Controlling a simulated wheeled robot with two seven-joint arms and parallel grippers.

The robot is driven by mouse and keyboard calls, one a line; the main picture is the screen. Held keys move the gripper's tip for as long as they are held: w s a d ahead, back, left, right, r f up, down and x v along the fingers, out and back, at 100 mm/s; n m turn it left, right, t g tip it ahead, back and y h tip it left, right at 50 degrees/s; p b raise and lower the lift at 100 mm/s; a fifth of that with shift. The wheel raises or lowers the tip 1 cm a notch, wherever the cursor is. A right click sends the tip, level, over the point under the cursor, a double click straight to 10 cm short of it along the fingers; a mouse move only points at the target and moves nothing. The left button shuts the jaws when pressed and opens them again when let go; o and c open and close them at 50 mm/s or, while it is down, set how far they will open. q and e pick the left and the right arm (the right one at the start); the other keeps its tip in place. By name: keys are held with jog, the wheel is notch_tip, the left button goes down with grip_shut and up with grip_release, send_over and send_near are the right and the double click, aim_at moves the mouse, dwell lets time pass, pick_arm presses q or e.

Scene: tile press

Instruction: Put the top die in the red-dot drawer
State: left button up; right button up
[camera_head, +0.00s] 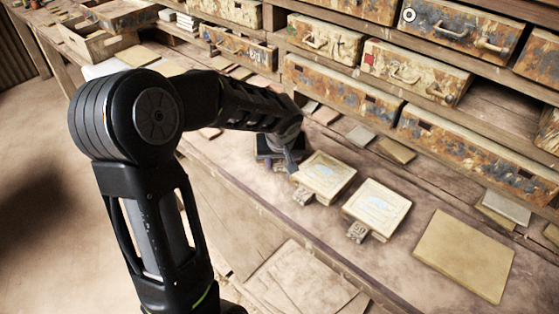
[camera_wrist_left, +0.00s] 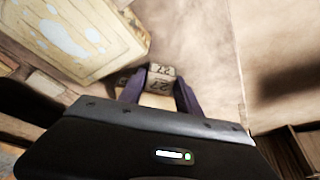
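A small stamped die (camera_wrist_left: 160,72) shows in the left wrist view, between the two fingers of my left gripper (camera_wrist_left: 162,88). The fingers lie close along its sides, and I cannot tell whether they press on it. A paler block shows below it, partly hidden by the gripper. In the head view my left gripper (camera_head: 289,160) is low over the bench, at the left of a framed tile. The red-dot drawer (camera_head: 425,76) is in the upper row, shut, with a red dot (camera_head: 369,58) at its left end. My right gripper is out of view.
Two framed tiles (camera_head: 326,176) (camera_head: 380,206) lie on the bench, with small dies (camera_head: 302,196) (camera_head: 357,232) at their front edges. A large tan board (camera_head: 464,254) lies at the right. Another drawer bears a black-and-white dot (camera_head: 409,15). An open slot (camera_head: 500,108) is beside the red-dot drawer.

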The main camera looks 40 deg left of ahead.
pick_arm(q)
jog(key=o, duration=0.3)
jog(key=shift+o, duration=0.2)
jog(key=shift+r, duration=0.15)
jog(key=shift+r, duration=0.15)
jog(key=v, duration=1.1)
jog(key=shift+r+b, duration=0.35)
jog(key=shift+s+d, duration=0.1)
